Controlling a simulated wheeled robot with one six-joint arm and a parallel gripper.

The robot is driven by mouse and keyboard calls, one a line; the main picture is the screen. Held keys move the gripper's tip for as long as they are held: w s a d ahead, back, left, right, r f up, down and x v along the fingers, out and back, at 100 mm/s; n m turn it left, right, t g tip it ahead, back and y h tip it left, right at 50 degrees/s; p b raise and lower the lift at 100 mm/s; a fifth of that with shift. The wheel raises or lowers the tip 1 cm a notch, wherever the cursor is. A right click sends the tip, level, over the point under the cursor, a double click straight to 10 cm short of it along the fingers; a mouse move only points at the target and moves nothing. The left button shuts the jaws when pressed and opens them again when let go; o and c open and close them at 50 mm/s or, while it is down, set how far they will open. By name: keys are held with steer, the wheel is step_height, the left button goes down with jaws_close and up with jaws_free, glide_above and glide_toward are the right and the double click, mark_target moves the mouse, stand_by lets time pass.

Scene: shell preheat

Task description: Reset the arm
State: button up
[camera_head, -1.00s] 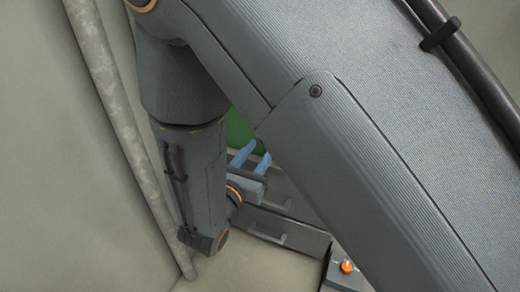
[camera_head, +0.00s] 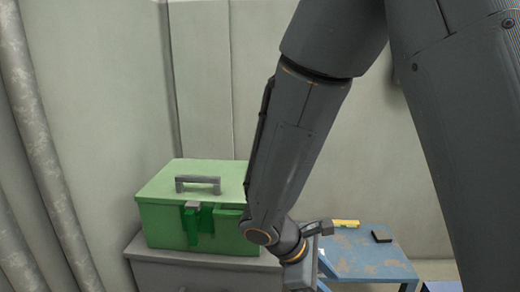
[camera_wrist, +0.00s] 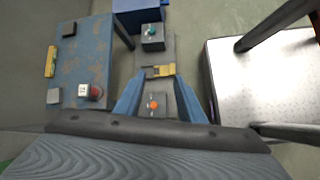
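My arm hangs down through the middle of the head view. My gripper shows in the wrist view (camera_wrist: 160,80) as two blue fingers set well apart, with nothing held between them. A grey box with an orange knob (camera_wrist: 154,104) shows beyond and between the fingers; they look clear of it. In the head view the gripper end is small and partly hidden by my own wrist, beside the green box and near the blue table.
A green toolbox (camera_head: 170,192) stands on a grey cabinet (camera_head: 160,275). A worn blue table (camera_head: 365,262) holds a yellow item (camera_head: 346,223) and a black block (camera_head: 381,236). The wrist view shows a teal-knobbed box (camera_wrist: 152,33) and a pale metal surface (camera_wrist: 235,95).

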steer(key=w+d+r+m+t+y, duration=0.1)
steer(key=d+r+m+y, duration=0.1)
steer(key=m+y, duration=0.35)
steer(key=d+r+m+t+y, duration=0.1)
steer(key=d+r+m+y, duration=0.1)
steer(key=m, duration=0.7)
steer(key=s+a+r+n+g, duration=0.35)
steer(key=s+a+r, duration=0.25)
steer(key=s+a, duration=0.6)
steer(key=d+r+m+p, duration=0.1)
steer(key=d+r+p, duration=0.5)
steer(key=p, duration=0.5)
steer(key=d+r+m+p, duration=0.2)
steer(key=d+r+p, duration=0.3)
steer(key=r+p, duration=0.5)
steer(key=shift+d+r+m+p, duration=0.2)
steer(key=shift+d+m+p, duration=0.15)
steer(key=shift+p, duration=0.65)
